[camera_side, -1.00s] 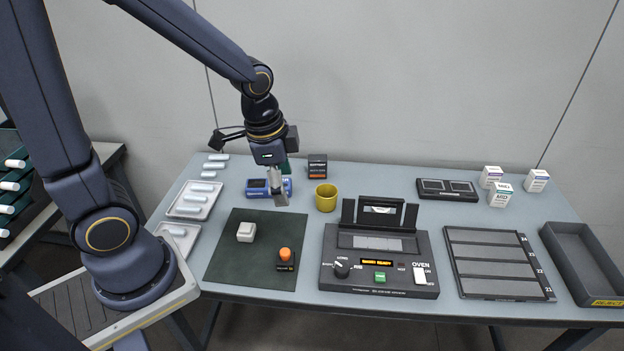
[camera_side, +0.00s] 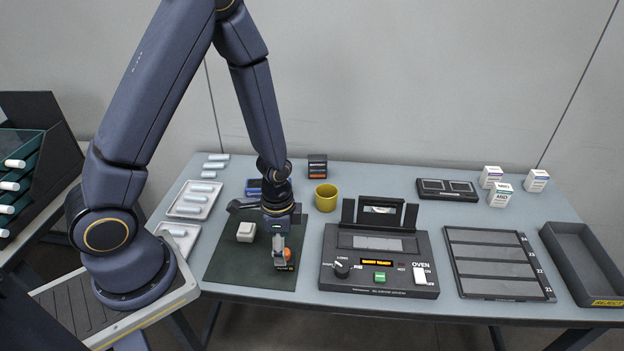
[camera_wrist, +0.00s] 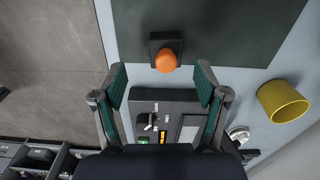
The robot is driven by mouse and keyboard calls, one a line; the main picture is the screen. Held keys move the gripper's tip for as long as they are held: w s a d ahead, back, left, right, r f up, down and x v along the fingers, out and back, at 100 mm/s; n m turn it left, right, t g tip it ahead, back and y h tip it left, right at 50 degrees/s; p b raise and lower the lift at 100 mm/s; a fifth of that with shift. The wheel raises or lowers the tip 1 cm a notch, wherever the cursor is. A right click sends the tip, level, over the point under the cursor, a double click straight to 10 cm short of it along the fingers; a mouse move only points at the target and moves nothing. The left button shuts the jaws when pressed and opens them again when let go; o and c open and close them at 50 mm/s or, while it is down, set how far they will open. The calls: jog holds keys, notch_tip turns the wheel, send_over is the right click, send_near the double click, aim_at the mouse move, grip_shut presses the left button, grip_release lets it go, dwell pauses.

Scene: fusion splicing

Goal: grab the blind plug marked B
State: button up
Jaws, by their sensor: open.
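No letter B is legible in either view, so I cannot tell which thing is the blind plug marked B. An orange round knob on a small black block (camera_side: 286,266) stands on the dark green mat (camera_side: 222,266); its lettering is too small to read. My gripper (camera_side: 279,260) is right at it in the side view and partly hides it. In the wrist view my gripper (camera_wrist: 161,78) is open and empty, and the orange knob (camera_wrist: 166,61) shows beyond and between the fingertips. I cannot tell whether they touch it.
A white block (camera_side: 246,232) lies on the mat. A yellow cup (camera_side: 326,198) and the splicer with its oven (camera_side: 380,265) stand to the right. Trays with pale cylinders (camera_side: 192,207) lie left. A slotted tray (camera_side: 498,264) and reject bin (camera_side: 590,262) are at far right.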

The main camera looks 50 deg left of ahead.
jog(key=f, duration=0.5)
jog(key=shift+w+a, duration=0.15)
jog(key=shift+w, duration=0.25)
jog(key=shift+c, duration=0.4)
jog(key=c, duration=1.2)
